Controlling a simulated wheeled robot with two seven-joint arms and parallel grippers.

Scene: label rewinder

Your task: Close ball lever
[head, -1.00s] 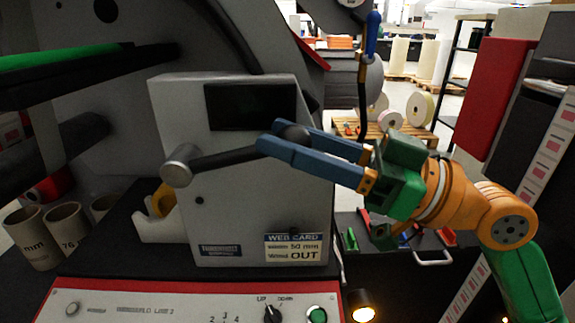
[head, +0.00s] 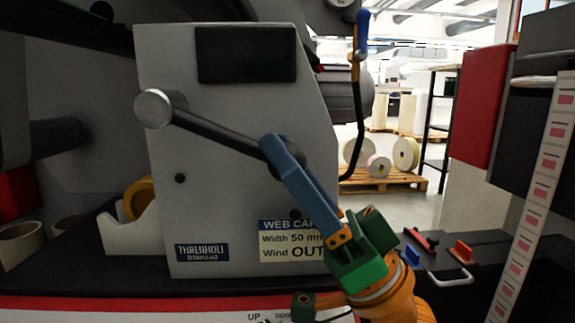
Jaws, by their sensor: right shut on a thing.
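The ball lever (head: 215,130) is on the front of a grey machine box (head: 230,190). Its silver round hub (head: 154,108) is at the left, and its dark rod slopes down to the right. My right gripper (head: 276,152) reaches up from the lower right with its blue fingers at the rod's end. It is shut on the lever's ball, which the fingers mostly hide. My left gripper is not in view.
A blue-handled upright lever (head: 362,35) stands right of the box. A white holder (head: 130,235) with a yellow roll is at lower left. Small coloured parts (head: 460,250) lie on the dark bench at right. A red panel (head: 480,105) hangs at the right.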

